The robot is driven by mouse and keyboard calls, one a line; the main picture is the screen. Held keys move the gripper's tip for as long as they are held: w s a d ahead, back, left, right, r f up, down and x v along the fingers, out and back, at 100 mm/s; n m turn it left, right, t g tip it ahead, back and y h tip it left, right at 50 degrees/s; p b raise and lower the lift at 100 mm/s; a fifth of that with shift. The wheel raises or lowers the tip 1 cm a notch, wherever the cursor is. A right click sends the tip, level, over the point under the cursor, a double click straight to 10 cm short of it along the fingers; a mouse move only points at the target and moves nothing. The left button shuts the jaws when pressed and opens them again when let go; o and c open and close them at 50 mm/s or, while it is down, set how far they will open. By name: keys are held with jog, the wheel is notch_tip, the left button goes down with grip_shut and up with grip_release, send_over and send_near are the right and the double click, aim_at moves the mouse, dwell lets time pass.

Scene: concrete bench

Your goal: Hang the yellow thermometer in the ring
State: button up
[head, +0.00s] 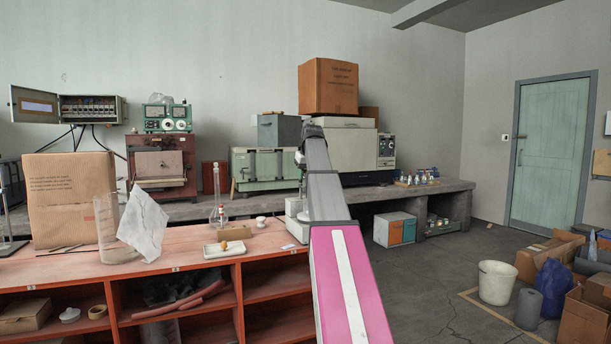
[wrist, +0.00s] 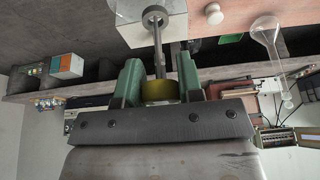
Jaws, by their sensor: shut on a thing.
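In the wrist view my gripper (wrist: 158,72) has its green fingers shut on the yellow thermometer (wrist: 158,91) by its yellow head. The thermometer's thin grey stem points away from the fingers towards the grey ring (wrist: 146,17). The stem's far end overlaps the ring in this view; I cannot tell whether it is inside it or only in front of it. The ring is over a white block (wrist: 180,22). In the head view my arm hides most of the gripper and the ring; part of the white block (head: 294,206) shows left of the arm.
On the red bench (head: 180,262) stand a glass flask (head: 219,214), a white tray (head: 224,249), a small white cup (head: 261,220) and a large beaker (head: 108,230) with paper. A grey bench (head: 375,194) with instruments runs behind. The floor at right is partly clear.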

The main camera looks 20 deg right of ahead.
aim_at(305, 189)
jog(key=shift+f, duration=0.2)
jog(key=shift+f, duration=3.05)
jog(key=o, duration=1.4)
jog(key=shift+r, duration=0.15)
jog(key=shift+r, duration=3.4)
jog(key=shift+s, duration=0.15)
